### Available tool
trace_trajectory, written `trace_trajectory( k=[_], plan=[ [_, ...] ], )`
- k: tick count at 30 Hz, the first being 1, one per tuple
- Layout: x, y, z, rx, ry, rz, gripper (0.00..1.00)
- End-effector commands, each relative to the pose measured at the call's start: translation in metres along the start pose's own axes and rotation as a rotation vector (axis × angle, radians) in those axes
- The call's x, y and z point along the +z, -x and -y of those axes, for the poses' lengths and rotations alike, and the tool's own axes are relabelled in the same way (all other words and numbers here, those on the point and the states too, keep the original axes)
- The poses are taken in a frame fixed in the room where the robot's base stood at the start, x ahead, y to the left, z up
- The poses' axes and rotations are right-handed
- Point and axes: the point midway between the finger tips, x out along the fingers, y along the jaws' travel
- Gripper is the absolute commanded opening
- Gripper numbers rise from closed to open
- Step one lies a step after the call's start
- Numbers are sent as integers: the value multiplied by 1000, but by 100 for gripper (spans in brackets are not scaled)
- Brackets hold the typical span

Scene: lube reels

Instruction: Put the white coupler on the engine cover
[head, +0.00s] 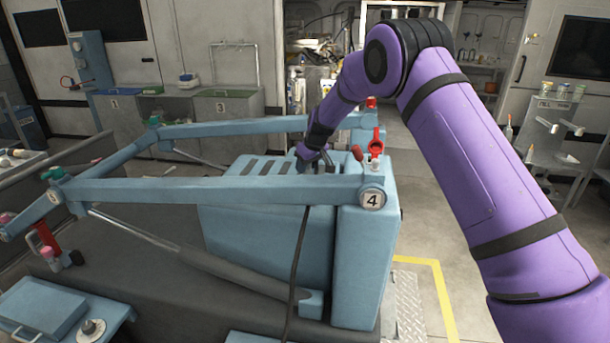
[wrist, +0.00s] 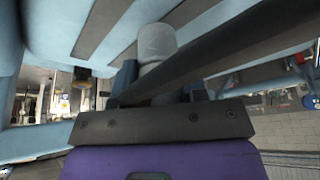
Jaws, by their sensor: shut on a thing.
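The engine cover (head: 262,178) is the light blue slotted top of the big blue housing. My gripper (head: 318,166) is low over the right part of this cover, partly behind the blue bar marked 4. In the wrist view my gripper (wrist: 158,88) is shut on the white coupler (wrist: 157,42), a pale rounded cylinder. Its top end is against the backdrop of the blue cover (wrist: 110,12) with dark slots. I cannot tell whether it touches the cover. In the head view the coupler is hidden or too small to make out.
A black hose (head: 297,262) hangs down the housing's front; a dark band, likely this hose, crosses the wrist view. Two blue bars (head: 215,190) run over and beside the cover. A red fitting (head: 376,142) stands right of my gripper. Open floor lies to the right.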

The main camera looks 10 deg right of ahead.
Motion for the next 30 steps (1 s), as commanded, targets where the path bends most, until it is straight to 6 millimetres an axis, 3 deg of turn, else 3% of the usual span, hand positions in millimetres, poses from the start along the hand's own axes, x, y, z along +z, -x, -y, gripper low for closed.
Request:
trace_trajectory(
  k=[8, 22, 23, 26, 30],
  plan=[
    [13, -30, 0, -1, 0, 1, 12],
    [15, -36, -1, 1, 0, 0, 12],
    [16, -37, 0, 1, 0, 0, 42],
    [16, -36, 0, 1, 0, 0, 65],
    [16, -36, 0, 0, 0, 0, 65]
  ],
)
